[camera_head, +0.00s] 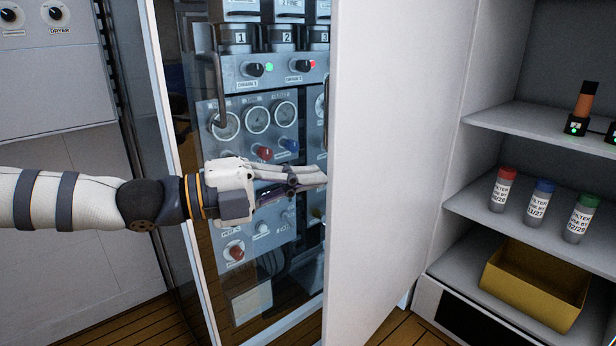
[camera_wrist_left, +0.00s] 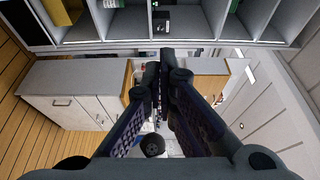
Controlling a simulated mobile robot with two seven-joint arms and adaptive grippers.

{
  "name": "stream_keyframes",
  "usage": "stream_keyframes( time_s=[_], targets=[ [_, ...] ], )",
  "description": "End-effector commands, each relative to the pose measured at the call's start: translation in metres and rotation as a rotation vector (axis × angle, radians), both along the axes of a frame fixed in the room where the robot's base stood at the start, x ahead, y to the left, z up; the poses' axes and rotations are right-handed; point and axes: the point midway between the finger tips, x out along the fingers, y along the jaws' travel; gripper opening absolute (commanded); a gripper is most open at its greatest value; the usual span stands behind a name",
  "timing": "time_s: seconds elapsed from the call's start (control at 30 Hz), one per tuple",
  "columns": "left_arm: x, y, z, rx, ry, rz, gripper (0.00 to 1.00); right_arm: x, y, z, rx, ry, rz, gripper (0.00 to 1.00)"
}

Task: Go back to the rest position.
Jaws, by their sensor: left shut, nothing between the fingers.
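My left gripper (camera_head: 318,178) reaches in from the left in the head view, roughly level. Its fingers are shut with nothing between them. It is in front of the grey fill panel (camera_head: 247,170), with its tips close to the edge of a white upright panel (camera_head: 385,150); I cannot tell whether they touch. The left wrist view shows the fingers (camera_wrist_left: 163,62) together, pointing toward shelves and cabinets. The fill panel has gauges, red and blue knobs, and a green and a red light. My right gripper is not in view.
A framed glass pane (camera_head: 177,150) stands beside the panel. On the right, shelves hold capped filter tubes (camera_head: 501,190) and a yellow bin (camera_head: 530,290). A dryer unit (camera_head: 50,70) is at the left. The left wrist view shows a low white cabinet (camera_wrist_left: 75,85) and wooden floor.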

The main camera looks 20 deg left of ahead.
Motion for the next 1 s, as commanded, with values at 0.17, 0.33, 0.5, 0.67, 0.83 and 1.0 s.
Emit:
stream_keyframes(
  time_s=[0.17, 0.33, 0.5, 0.67, 0.83, 1.0],
  targets=[
    [-0.003, -0.001, -0.009, 0.027, 0.002, -0.01, 0.0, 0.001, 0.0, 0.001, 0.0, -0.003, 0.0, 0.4],
    [-0.041, -0.041, -0.113, 0.416, -0.051, -0.18, 0.0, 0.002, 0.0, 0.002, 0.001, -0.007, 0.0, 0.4],
    [-0.137, -0.056, -0.254, 0.951, -0.273, -0.615, 0.0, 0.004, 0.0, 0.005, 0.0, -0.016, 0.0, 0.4],
    [-0.256, -0.021, -0.355, 1.29, -0.708, -1.27, 0.0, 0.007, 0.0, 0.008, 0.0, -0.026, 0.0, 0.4],
    [-0.373, 0.044, -0.402, 1.132, -1.582, -2.1, 0.0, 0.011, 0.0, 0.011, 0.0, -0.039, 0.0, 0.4],
    [-0.417, 0.069, -0.405, -0.571, 1.974, 2.074, 0.0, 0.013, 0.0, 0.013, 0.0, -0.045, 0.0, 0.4]
  ],
)
